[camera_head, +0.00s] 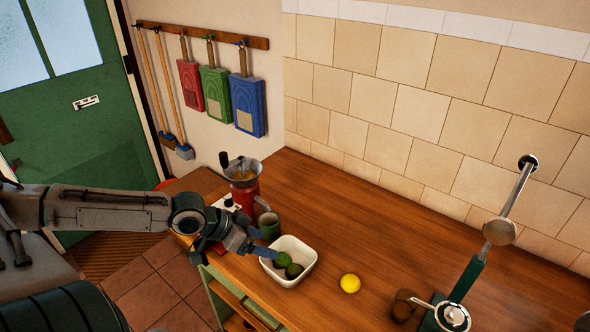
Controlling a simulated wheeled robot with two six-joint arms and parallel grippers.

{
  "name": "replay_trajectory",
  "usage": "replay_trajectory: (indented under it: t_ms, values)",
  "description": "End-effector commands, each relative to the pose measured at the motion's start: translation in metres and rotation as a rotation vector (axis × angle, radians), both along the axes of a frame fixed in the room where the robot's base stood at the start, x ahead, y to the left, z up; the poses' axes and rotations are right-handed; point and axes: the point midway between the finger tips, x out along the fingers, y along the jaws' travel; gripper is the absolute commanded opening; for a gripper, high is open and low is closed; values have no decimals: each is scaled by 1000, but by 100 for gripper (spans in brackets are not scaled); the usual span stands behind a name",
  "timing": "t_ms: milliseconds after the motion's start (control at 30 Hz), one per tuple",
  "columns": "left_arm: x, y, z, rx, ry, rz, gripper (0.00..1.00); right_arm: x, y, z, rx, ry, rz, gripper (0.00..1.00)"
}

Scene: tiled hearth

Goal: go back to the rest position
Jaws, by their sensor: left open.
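My left arm reaches in from the left, and its gripper (261,243) is open at the left rim of a white square bowl (306,262). One bluish finger reaches over or into the bowl; I cannot tell whether it touches anything. Two dark green round fruits (293,271) lie in the bowl, the rear one partly hidden. Nothing shows held between the fingers. My right gripper is not in view.
A yellow lemon (350,283) lies on the wooden counter (400,245). The counter's back middle is clear.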

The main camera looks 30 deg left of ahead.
Motion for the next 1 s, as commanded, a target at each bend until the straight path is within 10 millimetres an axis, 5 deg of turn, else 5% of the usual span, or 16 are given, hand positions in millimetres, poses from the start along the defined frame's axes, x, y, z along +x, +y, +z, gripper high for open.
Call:
replay_trajectory:
  t_ms: [333, 700, 1000]
  values:
    - [-11, -6, -13, 11, 7, -6, 73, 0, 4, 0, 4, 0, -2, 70]
    - [-72, -44, -82, 159, 46, -2, 73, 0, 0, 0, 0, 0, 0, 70]
    - [-114, -73, -114, 295, 123, 114, 73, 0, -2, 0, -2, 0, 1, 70]
